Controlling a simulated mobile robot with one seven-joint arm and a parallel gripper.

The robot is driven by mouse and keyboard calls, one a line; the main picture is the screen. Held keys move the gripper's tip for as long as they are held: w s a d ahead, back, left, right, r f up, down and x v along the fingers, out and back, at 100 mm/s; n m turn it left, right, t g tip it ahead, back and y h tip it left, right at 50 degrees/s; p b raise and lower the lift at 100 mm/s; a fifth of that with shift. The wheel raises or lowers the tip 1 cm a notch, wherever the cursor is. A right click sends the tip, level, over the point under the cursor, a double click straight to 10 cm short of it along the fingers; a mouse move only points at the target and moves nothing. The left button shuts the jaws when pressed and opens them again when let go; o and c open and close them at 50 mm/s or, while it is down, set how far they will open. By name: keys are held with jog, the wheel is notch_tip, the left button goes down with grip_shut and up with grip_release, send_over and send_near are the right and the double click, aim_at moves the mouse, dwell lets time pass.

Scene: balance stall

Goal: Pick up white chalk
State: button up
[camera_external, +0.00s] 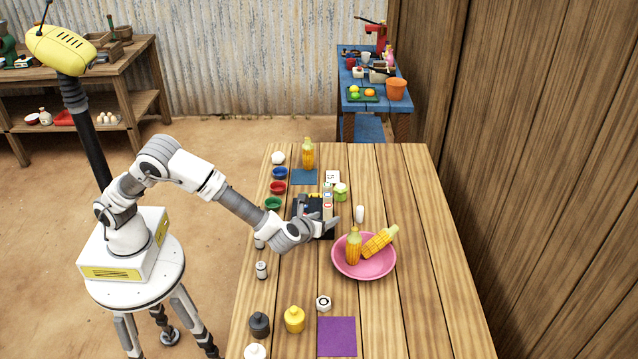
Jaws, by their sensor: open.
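A small upright white piece (360,213), which looks like the white chalk, stands on the wooden table just behind the pink plate. My gripper (333,221) is low over the table, left of the white piece and apart from it. Its jaws are open and I see nothing held between them. The gripper partly hides a dark box-like object behind it.
The pink plate (345,268) holds two corn cobs, close in front of the white piece. Blue, red and green bowls (278,188) line the left edge. A jar with a green lid (340,192) stands behind. A purple mat (337,338) lies in front. The table's right side is clear.

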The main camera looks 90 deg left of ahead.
notch_tip(320, 180, down, 2)
jog(key=w+d+m, duration=0.2)
jog(key=b, duration=0.2)
send_near(358, 212)
jog(key=shift+w+a+f+t, duration=0.2)
jog(key=shift+a+f, duration=0.2)
jog(key=shift+f, duration=0.1)
jog(key=shift+w+a+f+t, duration=0.2)
jog(key=shift+w+a+f, duration=0.05)
jog(key=shift+a+f, duration=0.2)
jog(key=shift+y, duration=0.3)
jog(key=shift+b+x, duration=0.85)
jog(key=shift+x, duration=2.25)
jog(key=shift+r, duration=0.1)
grip_shut()
